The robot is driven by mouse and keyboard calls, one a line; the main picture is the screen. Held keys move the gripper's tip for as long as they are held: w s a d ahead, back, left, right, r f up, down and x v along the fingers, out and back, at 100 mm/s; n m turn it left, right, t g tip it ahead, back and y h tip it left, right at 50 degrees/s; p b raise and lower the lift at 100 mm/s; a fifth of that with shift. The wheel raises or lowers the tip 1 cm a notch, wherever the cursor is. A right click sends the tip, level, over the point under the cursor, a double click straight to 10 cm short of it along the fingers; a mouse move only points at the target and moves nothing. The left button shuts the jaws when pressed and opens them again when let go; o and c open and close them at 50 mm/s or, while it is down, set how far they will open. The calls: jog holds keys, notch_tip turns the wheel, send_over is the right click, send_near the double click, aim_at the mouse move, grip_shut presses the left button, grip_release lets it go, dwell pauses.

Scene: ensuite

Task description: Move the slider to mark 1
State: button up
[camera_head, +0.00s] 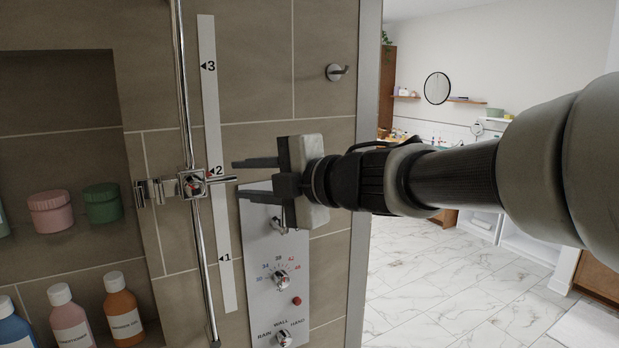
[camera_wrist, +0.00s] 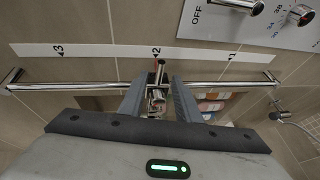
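The chrome slider (camera_head: 192,184) sits on a vertical chrome rail (camera_head: 183,80), level with mark 2 (camera_head: 216,171) on the white strip (camera_head: 208,115). Its short lever points right, toward my gripper. Mark 1 (camera_head: 224,258) is lower on the strip, and mark 3 is higher. My gripper (camera_head: 238,179) is open, its two fingers pointing left at the slider, one above and one below the lever's height. In the wrist view the slider (camera_wrist: 157,97) shows between the spread fingers (camera_wrist: 158,84), with a gap on each side. Mark 1 (camera_wrist: 232,56) is to the right there.
A shower control panel (camera_head: 262,240) with knobs is right of the strip, below my gripper. A wall hook (camera_head: 336,72) is above. Niche shelves at left hold a pink jar (camera_head: 51,211), a green jar (camera_head: 102,203) and several bottles. The rail below the slider looks clear.

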aim_at(227, 179)
jog(key=x, duration=0.7)
grip_shut()
